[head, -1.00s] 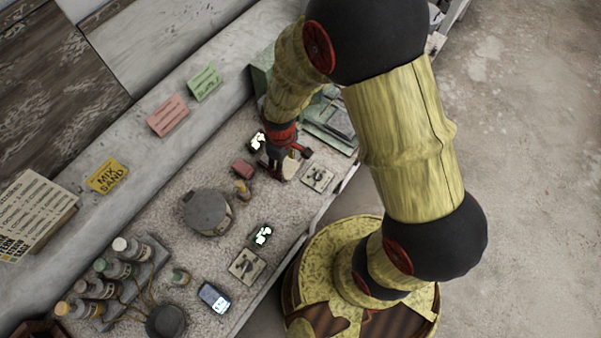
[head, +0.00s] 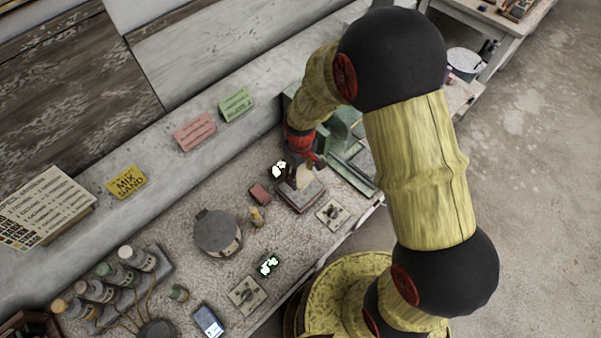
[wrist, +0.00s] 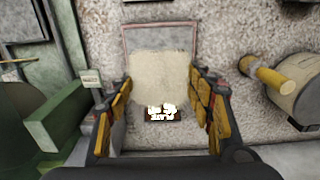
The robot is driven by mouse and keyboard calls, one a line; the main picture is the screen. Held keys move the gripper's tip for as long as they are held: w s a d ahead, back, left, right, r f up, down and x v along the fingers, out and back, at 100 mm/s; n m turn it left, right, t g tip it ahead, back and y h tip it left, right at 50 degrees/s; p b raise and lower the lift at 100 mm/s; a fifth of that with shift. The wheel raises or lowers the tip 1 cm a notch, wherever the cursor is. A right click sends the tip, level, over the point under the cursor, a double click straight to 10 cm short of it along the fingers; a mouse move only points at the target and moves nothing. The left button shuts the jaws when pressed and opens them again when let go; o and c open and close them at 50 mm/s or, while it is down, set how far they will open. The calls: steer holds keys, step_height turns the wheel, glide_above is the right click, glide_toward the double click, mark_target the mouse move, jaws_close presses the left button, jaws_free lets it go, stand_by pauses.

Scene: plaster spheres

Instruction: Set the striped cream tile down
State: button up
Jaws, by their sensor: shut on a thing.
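My gripper (wrist: 160,92) is shut on the cream tile (wrist: 160,78), which sits between its two fingers in the wrist view. The tile's face looks pale and speckled; I cannot make out stripes. In the head view the tile (head: 311,181) is partly covered by my gripper (head: 303,172). A shallow brown tray (head: 300,201) lies just below it. In the wrist view the tile overlaps the near part of the tray (wrist: 160,36), whose far part shows bare. I cannot tell how high the tile is above it.
Green machinery (head: 350,165) stands close on one side. A red block (head: 259,194), a small yellow-brown bottle (head: 257,216) and a grey round container (head: 217,232) stand on the other. A square plate (head: 332,213) lies near the bench edge.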

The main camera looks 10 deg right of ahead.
steer(key=shift+f+b, duration=1.55)
steer(key=shift+f, duration=1.05)
steer(key=shift+f+b, duration=0.4)
steer(key=shift+f, duration=0.3)
steer(key=o, duration=1.4)
steer(key=shift+o, duration=0.2)
steer(key=shift+r, duration=0.1)
steer(key=shift+r+p, duration=1.45)
steer(key=shift+r, duration=0.55)
